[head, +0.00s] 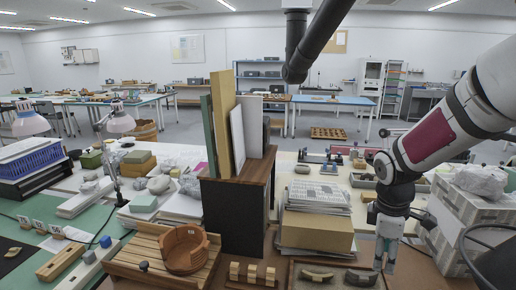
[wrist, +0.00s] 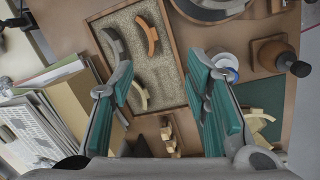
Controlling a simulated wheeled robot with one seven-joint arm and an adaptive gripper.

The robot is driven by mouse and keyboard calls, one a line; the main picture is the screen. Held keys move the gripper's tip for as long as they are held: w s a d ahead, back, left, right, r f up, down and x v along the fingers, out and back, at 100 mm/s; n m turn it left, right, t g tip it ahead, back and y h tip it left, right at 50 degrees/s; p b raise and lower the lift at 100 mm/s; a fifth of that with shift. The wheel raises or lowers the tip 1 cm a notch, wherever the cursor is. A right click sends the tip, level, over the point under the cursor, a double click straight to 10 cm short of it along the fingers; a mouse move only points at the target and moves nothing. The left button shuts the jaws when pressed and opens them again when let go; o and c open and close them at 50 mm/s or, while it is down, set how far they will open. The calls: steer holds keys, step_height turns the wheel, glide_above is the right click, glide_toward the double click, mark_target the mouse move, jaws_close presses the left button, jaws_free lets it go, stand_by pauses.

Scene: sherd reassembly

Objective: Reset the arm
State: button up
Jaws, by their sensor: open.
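My gripper (head: 386,250) hangs at the right of the head view, fingers pointing down, beside the stacked papers and box. In the wrist view my gripper (wrist: 163,84) has its two teal-padded fingers wide apart with nothing between them. Below it lies a sand-filled wooden tray (wrist: 170,80) holding a grey curved sherd (wrist: 114,44), an orange sherd (wrist: 148,36) and a tan sherd (wrist: 141,95). In the head view, a partly built terracotta vessel (head: 184,250) rests on a slatted wooden rack (head: 130,262).
A dark cabinet (head: 236,212) with upright boards stands in the middle. Small wooden blocks (head: 252,272) sit at the front edge. A wooden knobbed object (wrist: 268,53) is beside the tray.

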steer(key=s+a+r+m+t, duration=0.1)
steer(key=s+a+r+m, duration=0.2)
steer(key=s, duration=0.4)
steer(key=s+a+r+m+t+y, duration=0.1)
steer(key=s+a+r+m+t, duration=0.1)
steer(key=s+a+r+m, duration=0.2)
steer(key=s+a+r+m+t, duration=0.1)
steer(key=s+a+r+m, duration=0.3)
steer(key=s+r, duration=0.4)
steer(key=shift+s+r+m+y, duration=0.3)
steer(key=shift+s+m, duration=0.1)
steer(key=shift+s, duration=0.7)
